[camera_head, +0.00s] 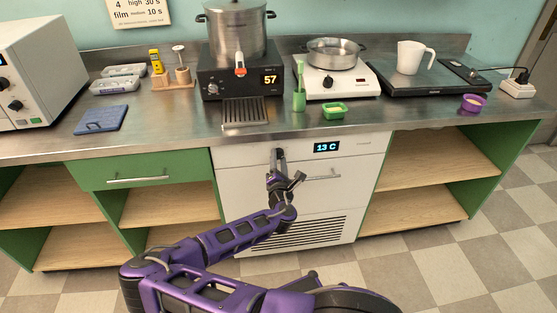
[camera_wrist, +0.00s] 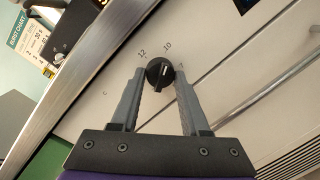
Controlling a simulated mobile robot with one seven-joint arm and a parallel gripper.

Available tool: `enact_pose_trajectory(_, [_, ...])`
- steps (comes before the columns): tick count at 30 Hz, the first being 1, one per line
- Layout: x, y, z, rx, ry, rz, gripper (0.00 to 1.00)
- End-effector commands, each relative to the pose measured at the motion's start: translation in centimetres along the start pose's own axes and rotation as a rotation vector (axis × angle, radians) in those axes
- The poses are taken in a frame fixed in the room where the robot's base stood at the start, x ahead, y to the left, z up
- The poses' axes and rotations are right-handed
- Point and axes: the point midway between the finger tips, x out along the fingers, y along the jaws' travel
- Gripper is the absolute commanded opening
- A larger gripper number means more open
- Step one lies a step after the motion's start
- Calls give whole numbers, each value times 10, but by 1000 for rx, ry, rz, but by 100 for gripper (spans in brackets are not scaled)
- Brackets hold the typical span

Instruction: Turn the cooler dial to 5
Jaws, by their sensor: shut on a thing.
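The cooler (camera_head: 235,160) is a white under-counter unit with a lit display (camera_head: 326,147) reading 13 C. Its black round dial (camera_wrist: 160,73) shows in the wrist view, with a pale pointer mark and the printed numbers 12 and 10 beside it.
A cooler handle (camera_head: 322,176) sits right of my gripper. A green drawer (camera_head: 140,171) lies left. The tiled floor in front is open.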

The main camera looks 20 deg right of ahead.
Motion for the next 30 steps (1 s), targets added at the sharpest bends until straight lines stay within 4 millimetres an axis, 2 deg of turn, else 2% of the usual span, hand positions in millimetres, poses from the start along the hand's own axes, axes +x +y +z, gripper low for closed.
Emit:
enact_pose_trajectory(11, [0, 1, 1, 120, 7, -11, 0])
enact_pose_trajectory(30, [1, 3, 4, 698, 46, -56, 0])
